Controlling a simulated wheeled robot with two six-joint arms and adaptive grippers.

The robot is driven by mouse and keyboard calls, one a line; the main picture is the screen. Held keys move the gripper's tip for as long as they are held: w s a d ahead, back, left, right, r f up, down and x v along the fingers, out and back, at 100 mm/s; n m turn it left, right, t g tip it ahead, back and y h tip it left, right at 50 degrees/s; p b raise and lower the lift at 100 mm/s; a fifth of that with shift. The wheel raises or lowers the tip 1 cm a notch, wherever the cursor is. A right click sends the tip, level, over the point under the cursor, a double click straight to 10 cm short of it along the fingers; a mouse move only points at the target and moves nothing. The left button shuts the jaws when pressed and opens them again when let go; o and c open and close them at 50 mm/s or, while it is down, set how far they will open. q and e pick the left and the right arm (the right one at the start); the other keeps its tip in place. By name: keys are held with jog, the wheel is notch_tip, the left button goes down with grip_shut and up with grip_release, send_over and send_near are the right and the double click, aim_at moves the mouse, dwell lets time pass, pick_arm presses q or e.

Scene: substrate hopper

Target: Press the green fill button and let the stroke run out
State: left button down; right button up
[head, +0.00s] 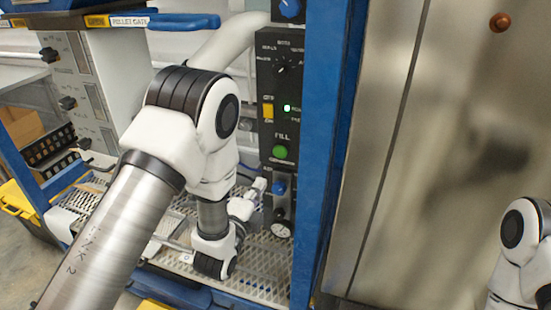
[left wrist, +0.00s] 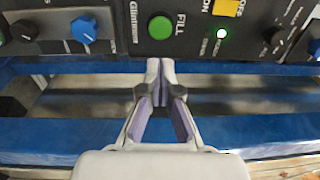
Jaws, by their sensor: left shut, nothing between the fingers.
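The green fill button (head: 280,152) is on a black control panel under the word FILL. It also shows in the left wrist view (left wrist: 160,27), uncovered, just beyond my fingertips. My left gripper (left wrist: 161,66) is shut and empty, its two tips together. In the head view the left gripper (head: 259,184) is partly hidden by my own arm, low and to the left of the button. A gap shows between the fingertips and the button in the wrist view. My right gripper is out of view; only part of the right arm shows at the lower right.
A small green lamp (head: 287,108) is lit above the button, near a yellow switch (head: 268,110). A blue knob (head: 278,188) and a gauge (head: 280,230) sit below. A blue post (head: 325,150) stands right of the panel, beside a metal wall. Perforated metal decking lies below.

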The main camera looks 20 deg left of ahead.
aim_at(279, 151)
pick_arm(q)
jog(key=w+p, duration=0.1)
jog(key=w, duration=0.2)
jog(key=w+p, duration=0.1)
jog(key=w, duration=0.3)
jog(key=w+p, duration=0.1)
jog(key=w, duration=0.2)
jog(key=shift+w+d+r, duration=0.2)
jog(key=shift+d+r, duration=0.15)
jog(key=shift+w+f, duration=0.1)
jog(key=shift+w, duration=0.45)
jog(key=shift+w+f+b, duration=0.2)
jog(key=shift+w+b, duration=0.35)
jog(key=shift+b, duration=0.15)
jog(key=shift+w+r+b, duration=0.2)
jog(key=shift+b, duration=0.15)
jog(key=shift+s+r, duration=0.1)
jog(key=shift+r, duration=0.35)
jog(key=shift+w+f, duration=0.1)
jog(key=shift+w, duration=0.1)
